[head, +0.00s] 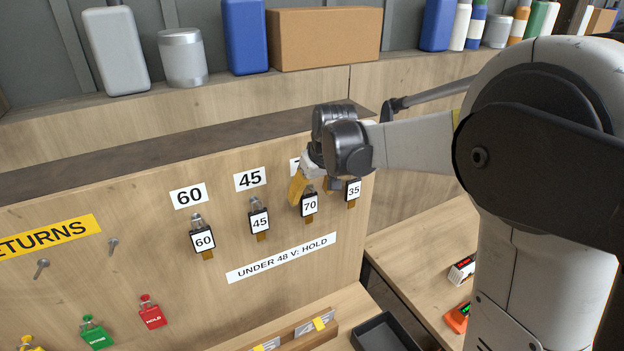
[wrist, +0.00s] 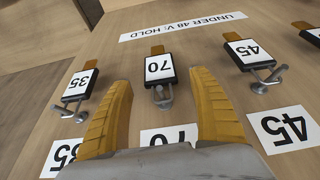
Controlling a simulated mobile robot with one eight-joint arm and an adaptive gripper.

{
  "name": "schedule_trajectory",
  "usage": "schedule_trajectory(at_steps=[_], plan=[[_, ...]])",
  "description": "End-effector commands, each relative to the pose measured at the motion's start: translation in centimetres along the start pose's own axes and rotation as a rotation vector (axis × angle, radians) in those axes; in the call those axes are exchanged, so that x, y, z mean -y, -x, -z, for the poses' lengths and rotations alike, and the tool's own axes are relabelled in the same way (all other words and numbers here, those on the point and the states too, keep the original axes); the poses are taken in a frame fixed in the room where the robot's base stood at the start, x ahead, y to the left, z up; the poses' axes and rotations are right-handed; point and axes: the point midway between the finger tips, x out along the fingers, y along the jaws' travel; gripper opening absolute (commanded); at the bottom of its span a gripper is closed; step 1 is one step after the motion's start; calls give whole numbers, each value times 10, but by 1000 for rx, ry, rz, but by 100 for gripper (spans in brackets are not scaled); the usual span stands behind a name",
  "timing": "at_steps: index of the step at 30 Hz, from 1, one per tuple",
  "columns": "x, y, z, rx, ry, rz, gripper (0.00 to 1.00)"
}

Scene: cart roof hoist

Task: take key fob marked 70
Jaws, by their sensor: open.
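The key fob marked 70 (head: 309,205) hangs from a hook on the upright wooden board, between the fobs marked 45 and 35. It has a black frame, a white face and a tan tab below. In the wrist view the fob marked 70 (wrist: 159,67) appears upside down, with its metal hook (wrist: 162,97) under it in the picture. My gripper (wrist: 165,82) is open, its two yellow fingers on either side of the hook and the fob's near end, with gaps visible. In the head view my gripper (head: 312,188) is close to this fob and hides most of its label.
Fob 35 (head: 353,190) hangs close on the right, fob 45 (head: 259,222) on the left and fob 60 (head: 203,239) farther left. A "UNDER 48 V: HOLD" strip (head: 281,258) is below. Green (head: 95,333) and red (head: 151,312) tags are lower left. A shelf above holds containers.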

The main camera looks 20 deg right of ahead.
Motion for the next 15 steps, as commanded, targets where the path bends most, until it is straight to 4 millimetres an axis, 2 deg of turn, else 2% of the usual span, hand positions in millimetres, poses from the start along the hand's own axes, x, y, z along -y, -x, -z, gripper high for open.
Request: schedule_trajectory(at_steps=[6, 15], plan=[[0, -23, 0, 0, 0, 0, 70], [0, -27, 0, 0, 0, 0, 70]])
